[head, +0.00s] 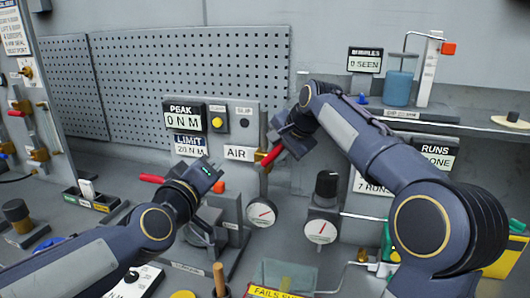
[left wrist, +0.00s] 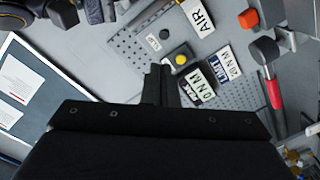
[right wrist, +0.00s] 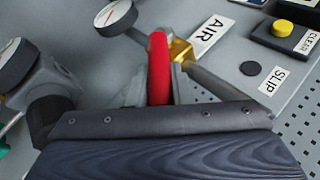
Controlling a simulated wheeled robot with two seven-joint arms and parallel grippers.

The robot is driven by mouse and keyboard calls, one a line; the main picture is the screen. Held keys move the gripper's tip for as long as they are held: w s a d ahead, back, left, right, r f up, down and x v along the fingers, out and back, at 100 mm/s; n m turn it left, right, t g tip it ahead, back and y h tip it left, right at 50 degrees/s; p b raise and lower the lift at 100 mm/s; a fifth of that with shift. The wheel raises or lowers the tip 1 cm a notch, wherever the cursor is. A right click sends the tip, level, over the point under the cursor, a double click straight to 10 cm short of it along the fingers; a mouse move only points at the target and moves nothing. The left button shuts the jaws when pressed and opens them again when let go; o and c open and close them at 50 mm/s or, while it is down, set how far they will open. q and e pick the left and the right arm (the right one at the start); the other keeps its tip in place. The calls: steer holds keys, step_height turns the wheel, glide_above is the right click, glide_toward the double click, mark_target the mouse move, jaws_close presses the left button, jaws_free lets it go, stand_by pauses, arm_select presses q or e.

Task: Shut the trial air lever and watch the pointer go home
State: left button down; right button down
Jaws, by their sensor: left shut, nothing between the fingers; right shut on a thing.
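The air lever has a red handle (head: 271,155) on a brass valve (head: 261,157), beside the AIR label (head: 239,153). My right gripper (head: 284,143) is shut on the red handle, which also shows between its fingers in the right wrist view (right wrist: 158,62). A round white gauge (head: 261,212) with a red pointer stands below the valve; another gauge (head: 320,231) is to its right. Both show partly in the right wrist view, too small to read. My left gripper (head: 212,170) is shut and empty, left of the valve; its closed fingers show in the left wrist view (left wrist: 160,84).
A panel with PEAK (head: 184,118) and LIMIT (head: 190,145) displays and a yellow button (head: 217,122) stands behind. A red-handled tool (left wrist: 274,92) is near my left gripper. A black knob (head: 327,184) stands right of the first gauge. The pegboard (head: 150,80) is behind.

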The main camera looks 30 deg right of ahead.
arm_select(q)
steer(key=w+d+f, duration=0.1)
steer(key=w+d, duration=0.1)
steer(key=d, duration=0.5)
steer(key=w+d+f, duration=0.1)
steer(key=w+d, duration=0.1)
steer(key=d, duration=0.6)
steer(key=shift+t+h, duration=0.3)
steer(key=shift+d+f, duration=0.1)
